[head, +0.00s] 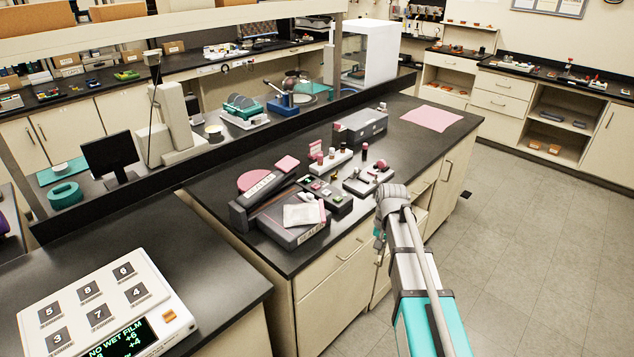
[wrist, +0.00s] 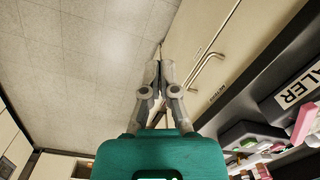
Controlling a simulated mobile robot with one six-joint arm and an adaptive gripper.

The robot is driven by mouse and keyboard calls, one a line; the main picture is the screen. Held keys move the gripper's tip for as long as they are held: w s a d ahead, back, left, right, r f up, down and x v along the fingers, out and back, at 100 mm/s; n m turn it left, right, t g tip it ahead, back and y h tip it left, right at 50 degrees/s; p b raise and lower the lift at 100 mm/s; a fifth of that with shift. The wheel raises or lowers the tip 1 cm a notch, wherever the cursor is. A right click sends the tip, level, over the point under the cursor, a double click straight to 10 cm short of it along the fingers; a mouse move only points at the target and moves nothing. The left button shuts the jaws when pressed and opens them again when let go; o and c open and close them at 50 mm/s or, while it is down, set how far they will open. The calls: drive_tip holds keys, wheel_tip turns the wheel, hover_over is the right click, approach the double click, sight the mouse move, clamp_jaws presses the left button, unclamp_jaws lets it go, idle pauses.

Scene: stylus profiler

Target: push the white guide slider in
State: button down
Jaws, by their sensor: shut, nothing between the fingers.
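I cannot make out the white guide slider for certain in either view. The dark grey sealer unit (head: 291,235) sits at the front of the near bench, with a white and pink pouch-like piece (head: 304,215) on top. Its labelled edge (wrist: 298,92) shows at the right of the wrist view. My gripper (head: 378,260) hangs beside the bench front, to the right of the sealer and apart from it. In the wrist view my gripper (wrist: 160,66) has its fingertips together and empty, with floor and cabinet front behind them.
Racks of small bottles (head: 330,160), a dark block with coloured buttons (head: 325,194) and a grey box (head: 361,126) crowd the bench. A pink mat (head: 431,118) lies at its far end. A drawer handle (wrist: 207,69) projects near my gripper. The floor (head: 540,245) at right is clear.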

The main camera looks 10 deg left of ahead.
sight(310, 198)
drive_tip(key=w+a+r+m+p, duration=0.1)
drive_tip(key=w+a+r+p, duration=0.2)
drive_tip(key=w+a, duration=0.3)
drive_tip(key=w+a+r+m+g+p, duration=0.1)
drive_tip(key=w+a+r, duration=0.4)
drive_tip(key=w, duration=0.9)
drive_tip(key=w+a+r+m+p, duration=0.3)
drive_tip(key=w+a+p, duration=0.3)
drive_tip(key=w, duration=0.3)
drive_tip(key=shift+w+a+r+y, duration=0.4)
drive_tip(key=shift+a, duration=0.1)
drive_tip(key=shift+f, duration=0.2)
drive_tip(key=b+x, duration=1)
drive_tip(key=shift+s, duration=0.2)
drive_tip(key=s+a, duration=0.2)
drive_tip(key=shift+s+r, duration=0.25)
drive_tip(key=shift+r, duration=0.05)
drive_tip(key=shift+s+a, duration=0.3)
drive_tip(key=shift+s, duration=0.05)
